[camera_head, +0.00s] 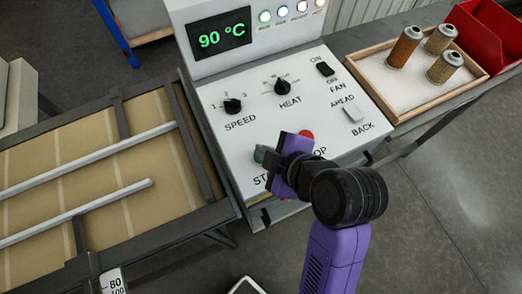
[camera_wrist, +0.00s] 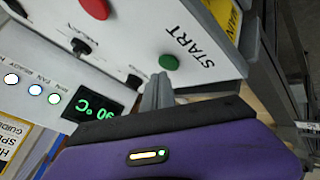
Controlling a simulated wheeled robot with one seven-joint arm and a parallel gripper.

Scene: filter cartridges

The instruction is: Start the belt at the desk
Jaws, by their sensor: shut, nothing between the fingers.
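The control desk (camera_head: 228,112) has a sloping white panel. My gripper is shut and empty. In the wrist view its fingertips (camera_wrist: 162,78) are right at the button's edge; I cannot tell whether they touch. The red STOP button (camera_head: 306,134) is just right of my gripper. The belt (camera_head: 95,150), tan with pale cross lines, lies left of the desk. Its display (camera_head: 222,39) reads 90 °C.
The panel carries a SPEED knob (camera_head: 232,106), a HEAT knob (camera_head: 282,87), a FAN switch (camera_head: 325,69) and an AHEAD/BACK switch (camera_head: 353,112). Lamps glow above. At right, a wooden tray (camera_head: 408,112) holds three filter cartridges (camera_head: 404,47), beside a red bin (camera_head: 490,35).

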